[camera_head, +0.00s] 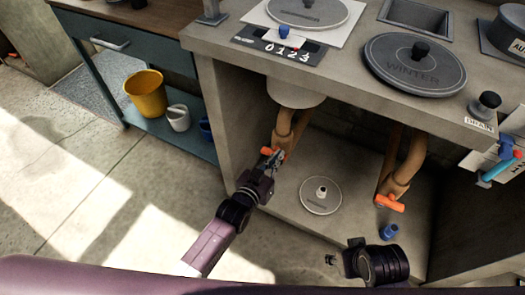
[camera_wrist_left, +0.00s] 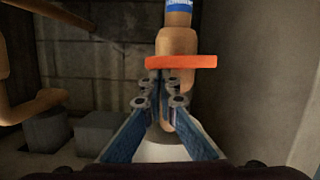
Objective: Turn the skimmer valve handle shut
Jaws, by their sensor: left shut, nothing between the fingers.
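An orange valve handle (camera_head: 267,152) sits on the left tan pipe (camera_head: 284,132) under the counter. My left gripper (camera_head: 275,160) is right at this handle, shut and empty. In the left wrist view the handle (camera_wrist_left: 195,62) lies level across the pipe (camera_wrist_left: 178,42), which has a blue label that I cannot read. The fingertips (camera_wrist_left: 160,90) are close together just below the handle; I cannot tell whether they touch it. A second orange handle (camera_head: 390,203) is on the right pipe. My right gripper (camera_head: 350,262) is low at the right, and its fingers do not show clearly.
A round grey lid (camera_head: 320,204) with a pale knob lies on the pit floor between the pipes. A small blue item (camera_head: 390,232) stands near the right pipe. The counter edge (camera_head: 350,93) overhangs the pit, and a concrete side wall (camera_head: 228,135) bounds it on the left.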

